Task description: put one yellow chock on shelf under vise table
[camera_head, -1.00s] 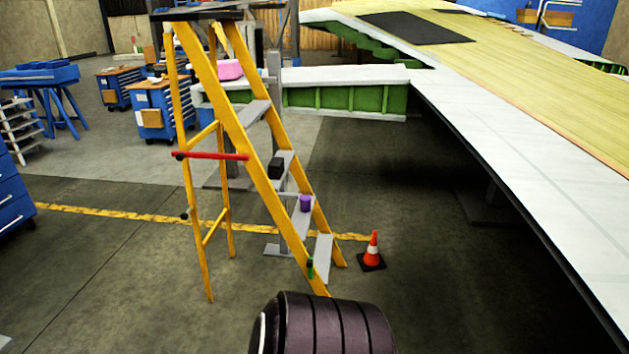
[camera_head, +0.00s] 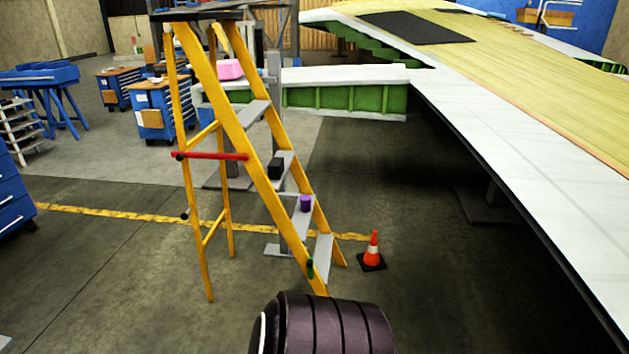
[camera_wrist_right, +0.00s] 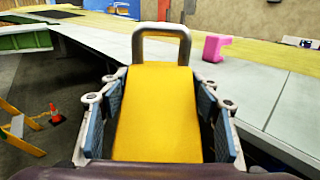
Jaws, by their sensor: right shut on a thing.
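A yellow chock (camera_wrist_right: 157,115) with a grey metal handle (camera_wrist_right: 161,32) fills the middle of the right wrist view. My right gripper (camera_wrist_right: 158,112) is shut on it, with a blue finger pad on each side. In the head view neither the chock nor my grippers show; only a dark rounded part of my own arm is at the bottom. No vise table or shelf under it can be made out for certain in either view.
A yellow stepladder (camera_head: 249,137) with small items on its steps stands ahead, an orange cone (camera_head: 373,250) beside it. The long wing (camera_head: 520,165) runs along the right. Blue cabinets (camera_head: 153,118) and a blue trestle (camera_head: 42,77) stand at left. Floor between is open.

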